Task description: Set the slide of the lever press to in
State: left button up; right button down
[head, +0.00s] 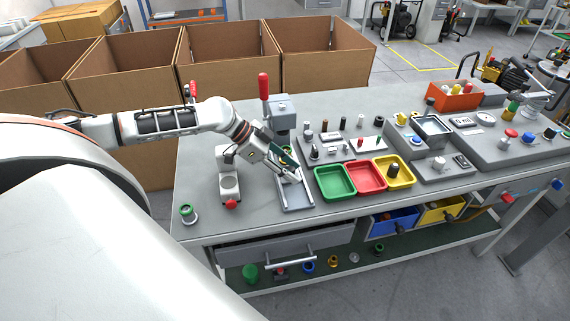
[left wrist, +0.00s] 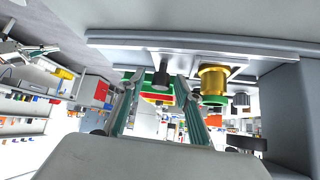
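The lever press (head: 281,110) stands near the back of the bench, with a red-handled lever (head: 263,86) upright. Its slide rail (head: 297,200) runs from the press toward the bench front. My left gripper (head: 294,174) is over this rail, pointing down and forward, and covers much of the slide. In the left wrist view my left gripper (left wrist: 160,84) is open, with a dark knob (left wrist: 161,70) between its fingertips and gaps on both sides. A gold cylinder (left wrist: 212,80) sits beside the knob on the metal plate. My right gripper is not in view.
A smaller white press (head: 229,178) stands left of the rail. Green (head: 335,182), red (head: 365,176) and yellow (head: 394,170) trays sit close on the right. A green-topped part (head: 188,214) stands at the front left. Cardboard boxes (head: 225,60) line the back.

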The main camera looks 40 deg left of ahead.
pick_arm(q)
jog(key=v, duration=1.1)
jog(key=shift+a+r, duration=0.25)
jog(key=shift+r, duration=0.1)
jog(key=shift+s, duration=0.1)
